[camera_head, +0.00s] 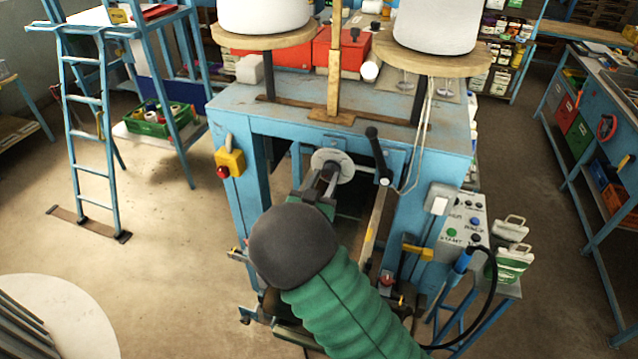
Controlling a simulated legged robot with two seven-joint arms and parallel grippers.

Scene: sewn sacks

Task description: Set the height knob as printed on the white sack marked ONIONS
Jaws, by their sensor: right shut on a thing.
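A round pale dial (345,165) sits on the front of the blue machine (285,105), between its legs. My right gripper (326,174) reaches in from below, behind my dark wrist and green sleeve. Its jaws are at the middle of the dial, shut on what appears to be the height knob, which they mostly hide. The dial's marks are too small to read. I cannot read ONIONS or a height on either. My left gripper is out of view.
A black-knobbed lever (377,152) stands just right of the dial. A yellow box with a red button (229,163) is on the left leg. A button panel (462,222) and black cable are at the right. A blue ladder (88,130) stands left; open floor lies between.

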